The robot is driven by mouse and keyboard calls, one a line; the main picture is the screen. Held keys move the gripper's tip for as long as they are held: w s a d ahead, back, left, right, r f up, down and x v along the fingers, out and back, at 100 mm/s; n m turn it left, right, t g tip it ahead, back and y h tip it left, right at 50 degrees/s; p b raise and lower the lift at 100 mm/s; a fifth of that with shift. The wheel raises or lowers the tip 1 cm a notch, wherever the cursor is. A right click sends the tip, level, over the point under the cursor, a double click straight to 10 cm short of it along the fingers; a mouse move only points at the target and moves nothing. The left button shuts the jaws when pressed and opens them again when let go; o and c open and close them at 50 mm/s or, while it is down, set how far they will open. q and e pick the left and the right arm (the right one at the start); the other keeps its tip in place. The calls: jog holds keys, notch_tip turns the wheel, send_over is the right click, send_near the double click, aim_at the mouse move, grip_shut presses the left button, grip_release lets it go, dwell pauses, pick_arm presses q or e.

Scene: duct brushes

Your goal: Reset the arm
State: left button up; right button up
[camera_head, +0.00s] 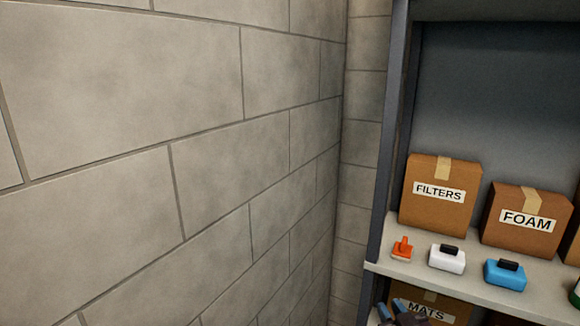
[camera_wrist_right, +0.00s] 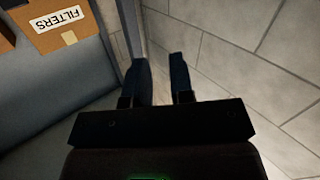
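My right gripper (camera_head: 391,309) shows at the bottom edge of the head view, in front of the shelf unit's left end and beside the MATS box. In the right wrist view its two dark fingers (camera_wrist_right: 159,62) stand apart with nothing between them, so it is open and empty. My left gripper is not in view.
A shelf (camera_head: 385,258) holds a FILTERS box (camera_head: 438,215), a FOAM box (camera_head: 520,240), an orange brush (camera_head: 402,249), a white one (camera_head: 446,261) and a blue one (camera_head: 506,276). A MATS box (camera_head: 452,308) sits below. A block wall (camera_head: 130,130) fills the left.

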jog(key=s+d+f+m+g+h, duration=0.1)
jog(key=s+d+f+g, duration=0.1)
jog(key=s+f, duration=0.8)
jog(key=s+d+f+m+g+h, duration=0.1)
jog(key=s+d+f+g, duration=0.2)
jog(key=s+f, duration=0.7)
jog(key=s+d, duration=0.1)
jog(key=s, duration=0.2)
jog(key=shift+d+g+h, duration=0.3)
jog(key=shift+d, duration=0.05)
